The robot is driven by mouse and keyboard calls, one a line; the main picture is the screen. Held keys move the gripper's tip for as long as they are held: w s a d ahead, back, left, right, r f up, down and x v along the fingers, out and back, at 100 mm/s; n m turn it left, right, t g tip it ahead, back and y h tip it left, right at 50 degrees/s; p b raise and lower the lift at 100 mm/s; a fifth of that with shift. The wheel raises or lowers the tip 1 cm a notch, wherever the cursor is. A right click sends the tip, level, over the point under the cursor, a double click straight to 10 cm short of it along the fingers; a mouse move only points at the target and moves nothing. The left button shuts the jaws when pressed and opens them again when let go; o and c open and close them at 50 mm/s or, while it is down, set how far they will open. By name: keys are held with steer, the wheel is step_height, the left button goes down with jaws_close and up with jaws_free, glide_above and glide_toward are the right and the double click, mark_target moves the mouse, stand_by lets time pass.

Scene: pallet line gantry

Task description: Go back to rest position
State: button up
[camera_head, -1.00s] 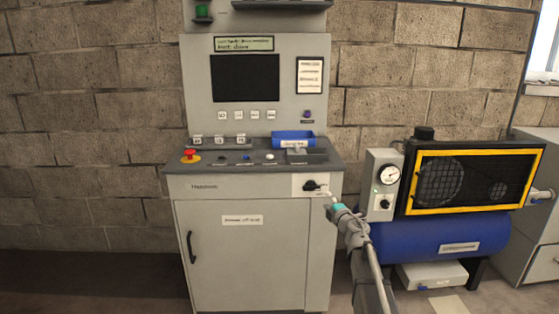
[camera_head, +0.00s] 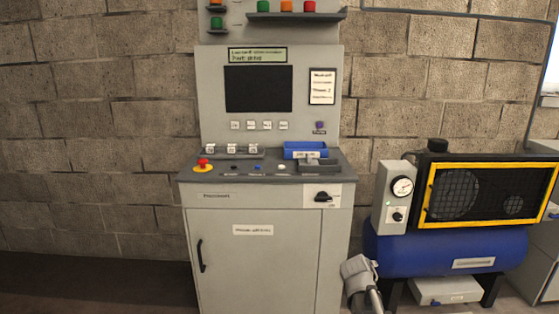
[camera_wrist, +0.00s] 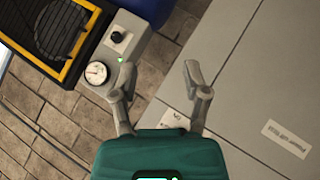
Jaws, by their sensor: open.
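My gripper (camera_wrist: 160,82) shows in the wrist view with its two fingers spread apart and nothing between them. Part of my arm shows at the bottom of the head view, low in front of the cabinet's right side; the fingertips cannot be made out there. The grey control cabinet (camera_head: 215,260) stands against the wall. Its black rotary switch (camera_head: 323,197) sits at the upper right of the front, apart from my arm. In the wrist view the cabinet's front (camera_wrist: 255,70) fills the right side.
A blue compressor tank (camera_head: 400,252) with a gauge (camera_head: 402,187) and a yellow-framed guard (camera_head: 425,195) stands right of the cabinet. A red emergency button (camera_head: 204,164) and a blue bin (camera_head: 305,149) are on the console. The floor (camera_head: 90,285) at left is clear.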

steer(key=s+a+f+m+g+y, duration=0.1)
steer(key=s+a+f+g+y, duration=0.3)
steer(key=s, duration=0.5)
steer(key=s+a+f+m+g+y, duration=0.1)
steer(key=s+a+f+g+y, duration=0.1)
steer(key=s+a+f+g, duration=0.45)
steer(key=s+r+p, duration=0.2)
steer(key=r+p, duration=1)
steer(key=r, duration=0.1)
steer(key=s+r+t+p, duration=0.1)
steer(key=r+p, duration=1.1)
steer(key=r, duration=0.2)
steer(key=shift+s+a, duration=0.3)
steer(key=shift+s, duration=0.1)
